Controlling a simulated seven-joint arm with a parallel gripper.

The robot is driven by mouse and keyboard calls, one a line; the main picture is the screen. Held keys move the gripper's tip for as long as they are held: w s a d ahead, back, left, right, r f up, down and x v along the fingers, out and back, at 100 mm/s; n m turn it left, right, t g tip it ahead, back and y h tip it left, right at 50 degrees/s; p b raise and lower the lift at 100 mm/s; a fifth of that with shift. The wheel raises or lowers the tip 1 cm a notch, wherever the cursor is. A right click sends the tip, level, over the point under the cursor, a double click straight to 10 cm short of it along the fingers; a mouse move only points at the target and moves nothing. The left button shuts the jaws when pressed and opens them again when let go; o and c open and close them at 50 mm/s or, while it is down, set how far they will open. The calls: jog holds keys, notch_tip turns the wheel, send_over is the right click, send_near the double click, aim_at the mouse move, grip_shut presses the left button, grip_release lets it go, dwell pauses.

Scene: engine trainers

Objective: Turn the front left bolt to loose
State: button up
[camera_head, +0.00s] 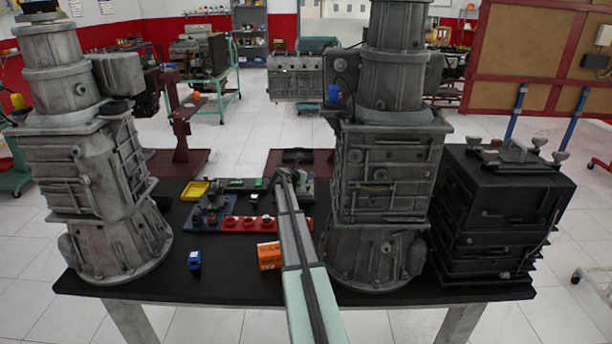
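A red block (240,225) with several small round bolt-like heads along its top lies on the black table, left of my arm. The head at its left end (229,221) is small, and I cannot tell whether it is tight or loose. I cannot tell for certain which of these is the front left bolt. My arm reaches from the bottom middle over the table, and its far end, where my gripper (284,176) seems to be, lies beyond the red block. The fingers are too small and hidden to read, and I see nothing clearly held.
Tall grey engine housings stand at the left (85,175) and right (385,170) of the black table (225,275). A black block (500,215) stands far right. An orange box (269,256), a blue item (195,262) and a yellow tray (195,190) lie between. The front middle-left is mostly clear.

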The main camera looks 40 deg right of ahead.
jog(key=shift+w+d+f, duration=0.1)
jog(key=shift+d, duration=0.2)
grip_shut()
dwell(0.4)
